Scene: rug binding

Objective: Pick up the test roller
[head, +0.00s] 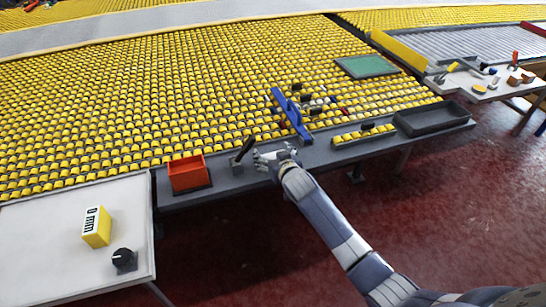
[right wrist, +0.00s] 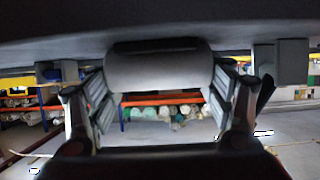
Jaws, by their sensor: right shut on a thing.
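My right gripper (head: 259,159) is at the front edge of the roller table, right of the orange bin. In the right wrist view its two fingers (right wrist: 160,92) close from both sides on a light grey cylinder with a dark band on top, which looks like the test roller (right wrist: 158,70). The cylinder lies crosswise between the fingertips. In the head view a tilted black piece (head: 244,148) shows just left of the fingertips; I cannot tell whether it is part of the roller. My left gripper is not in view.
An orange bin (head: 188,172) stands left of the gripper. A blue bar-shaped tool (head: 291,115) lies behind it. A dark tray (head: 432,119) is on the right. A white side table (head: 40,245) holds a yellow block (head: 97,227) and a black knob (head: 124,258).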

